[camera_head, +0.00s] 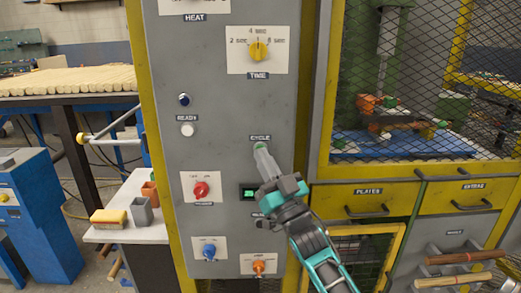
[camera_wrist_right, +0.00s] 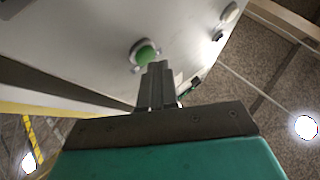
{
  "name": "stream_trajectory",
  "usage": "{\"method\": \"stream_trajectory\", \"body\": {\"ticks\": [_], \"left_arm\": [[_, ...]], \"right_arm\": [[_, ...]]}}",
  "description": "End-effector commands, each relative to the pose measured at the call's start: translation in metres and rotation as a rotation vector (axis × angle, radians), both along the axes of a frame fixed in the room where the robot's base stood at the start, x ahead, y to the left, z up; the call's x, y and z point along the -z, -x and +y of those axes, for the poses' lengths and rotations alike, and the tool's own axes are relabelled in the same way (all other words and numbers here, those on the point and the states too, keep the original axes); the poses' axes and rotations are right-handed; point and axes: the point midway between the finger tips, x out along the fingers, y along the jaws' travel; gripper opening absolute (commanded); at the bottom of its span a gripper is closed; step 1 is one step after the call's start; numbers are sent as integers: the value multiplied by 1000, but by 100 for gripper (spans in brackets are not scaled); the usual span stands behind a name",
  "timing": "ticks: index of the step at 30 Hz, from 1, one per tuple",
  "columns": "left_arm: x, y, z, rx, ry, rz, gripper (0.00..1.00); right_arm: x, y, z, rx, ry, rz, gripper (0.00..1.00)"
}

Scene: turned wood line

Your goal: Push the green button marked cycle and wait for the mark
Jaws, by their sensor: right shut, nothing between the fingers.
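The green cycle button (camera_head: 259,149) sits under the CYCLE label on the grey control panel (camera_head: 225,110). My right gripper (camera_head: 264,156) is shut and empty, with its fingertips right at the button and partly covering it in the head view. In the right wrist view the green button (camera_wrist_right: 146,54) shows in its pale ring just beyond the shut fingertips (camera_wrist_right: 157,66). I cannot tell whether the tips touch it. My left gripper is not in view.
The panel also has a white lamp (camera_head: 187,130) by the READY label, a yellow time knob (camera_head: 258,50), a red knob (camera_head: 201,189) and a small green display (camera_head: 250,192). A mesh-fronted cage (camera_head: 430,70) stands at right, with yellow drawers (camera_head: 365,198) below.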

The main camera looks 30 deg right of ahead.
Motion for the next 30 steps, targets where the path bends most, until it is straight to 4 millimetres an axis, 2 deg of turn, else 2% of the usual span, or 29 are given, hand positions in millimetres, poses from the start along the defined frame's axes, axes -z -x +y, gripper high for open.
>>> {"method": "stream_trajectory", "body": {"ticks": [5,16,30], "left_arm": [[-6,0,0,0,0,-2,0],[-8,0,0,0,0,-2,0],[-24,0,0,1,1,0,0]], "right_arm": [[-1,8,4,0,0,-1,0],[-1,11,7,-1,-1,0,0],[-1,47,29,-1,-1,1,0]]}}
